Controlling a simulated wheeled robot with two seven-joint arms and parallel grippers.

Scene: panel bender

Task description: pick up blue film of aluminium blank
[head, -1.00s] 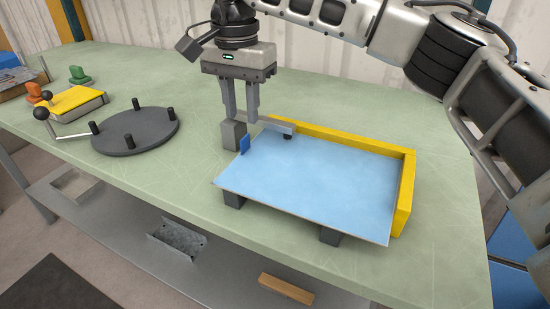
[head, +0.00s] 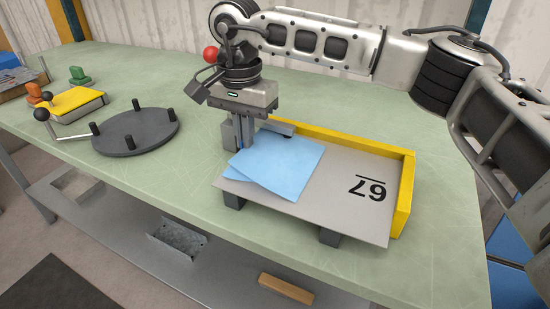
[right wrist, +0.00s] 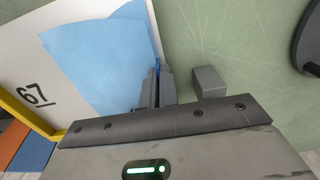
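The aluminium blank (head: 345,205) is a flat grey sheet marked 67, lying tilted in view on dark supports. Its right part is bare. The light blue film (head: 282,163) lies loose and folded over its left part, one corner overhanging the near edge. My right gripper (head: 244,146) points down at the blank's left end, its fingers close together on the film's blue pull tab. In the right wrist view the film (right wrist: 100,60) runs to the fingertips (right wrist: 158,75), with a blue edge between them. My left gripper is not in view.
A yellow stop rail (head: 404,195) borders the blank's back and right. A grey block (right wrist: 208,80) stands beside the fingers. A dark round plate with pegs (head: 135,130) and a yellow-topped box (head: 75,102) are at left. A red ball (head: 210,53) shows behind my right arm.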

